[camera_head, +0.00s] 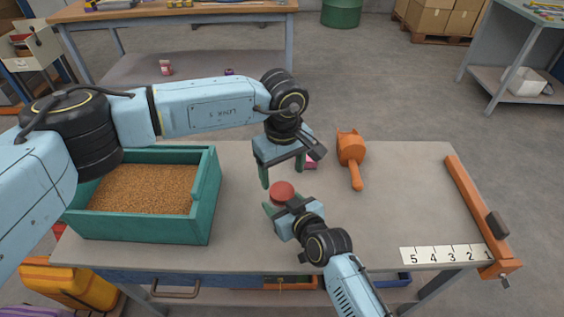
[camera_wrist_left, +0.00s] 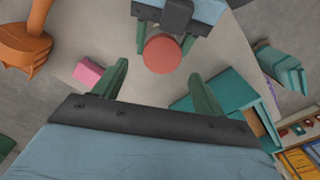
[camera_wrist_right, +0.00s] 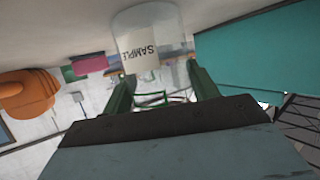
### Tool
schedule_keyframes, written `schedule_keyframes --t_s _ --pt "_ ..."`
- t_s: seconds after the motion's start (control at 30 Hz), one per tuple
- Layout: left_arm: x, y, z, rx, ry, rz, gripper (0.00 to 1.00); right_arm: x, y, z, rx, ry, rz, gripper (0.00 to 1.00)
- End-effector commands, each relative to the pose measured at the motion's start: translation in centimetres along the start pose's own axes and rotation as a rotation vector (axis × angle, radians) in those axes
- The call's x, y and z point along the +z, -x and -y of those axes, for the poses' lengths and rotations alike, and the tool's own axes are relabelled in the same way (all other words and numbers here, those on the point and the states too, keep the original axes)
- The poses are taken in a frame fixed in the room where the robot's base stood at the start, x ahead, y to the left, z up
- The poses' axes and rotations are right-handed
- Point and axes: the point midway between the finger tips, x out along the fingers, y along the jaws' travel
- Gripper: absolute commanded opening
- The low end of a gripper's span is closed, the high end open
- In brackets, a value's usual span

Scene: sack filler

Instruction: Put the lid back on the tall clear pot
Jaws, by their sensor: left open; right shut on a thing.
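The tall clear pot (camera_wrist_right: 135,22) has a white SAMPLE label and shows between my right fingertips in the right wrist view. My right gripper (camera_head: 280,204) is shut on it. A round red lid (camera_head: 283,191) shows from above at those fingertips, and also in the left wrist view (camera_wrist_left: 163,53). It hides the pot from above. The lid is not seen in the right wrist view, so I cannot tell how it sits on the rim. My left gripper (camera_head: 282,173) is open and empty above the lid, fingers pointing down.
A teal box of grain (camera_head: 212,205) stands left. An orange scoop (camera_head: 351,150) and a pink block (camera_head: 311,161) lie behind the pot. A numbered white strip (camera_head: 445,253) and an orange rail (camera_head: 470,200) are at the right. The table between scoop and rail is clear.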

Motion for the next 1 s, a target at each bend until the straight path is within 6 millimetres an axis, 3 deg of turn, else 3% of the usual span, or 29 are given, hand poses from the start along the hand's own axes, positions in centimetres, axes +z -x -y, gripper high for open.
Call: schedule_keyframes --t_s 1.0 --pt "0.1 1.7 0.2 0.0 1.977 -0.001 0.71 0.1 0.0 0.0 0.0 0.0 0.002 0.0"
